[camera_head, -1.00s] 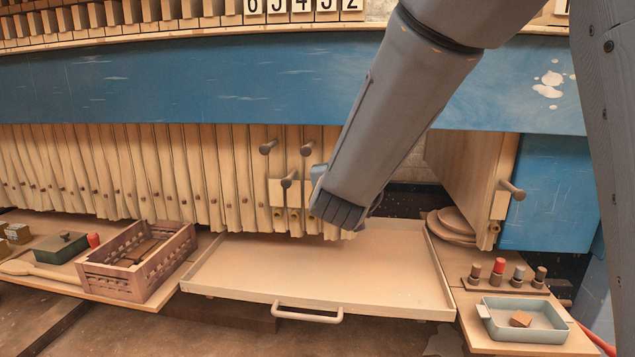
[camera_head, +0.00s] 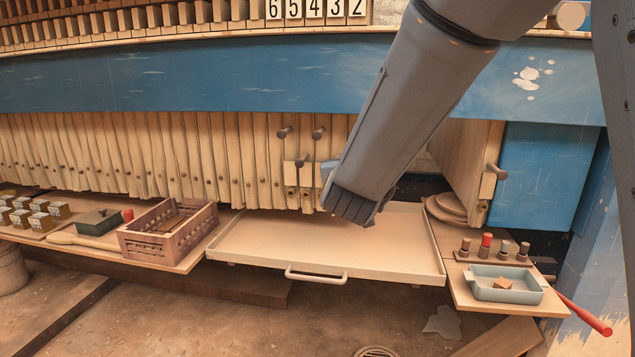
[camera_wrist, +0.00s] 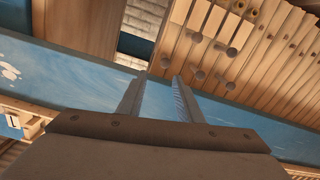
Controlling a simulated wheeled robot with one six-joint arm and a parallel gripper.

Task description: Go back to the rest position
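My arm reaches down from the top of the head view. Its wrist end (camera_head: 352,203) hangs in front of the press plates, above the back of the drip tray, and hides the fingers there. In the wrist view my gripper (camera_wrist: 160,80) shows two fingers standing apart, with nothing between them. Beyond them are the blue beam (camera_wrist: 75,85) and the wooden plates (camera_wrist: 275,45) with their dark knobs.
A wide shallow tray (camera_head: 330,262) with a front handle lies below the arm. A slatted crate (camera_head: 150,247) stands left of it. At right are a blue-grey dish (camera_head: 503,294) holding a small brown block, and a peg rack (camera_head: 490,260).

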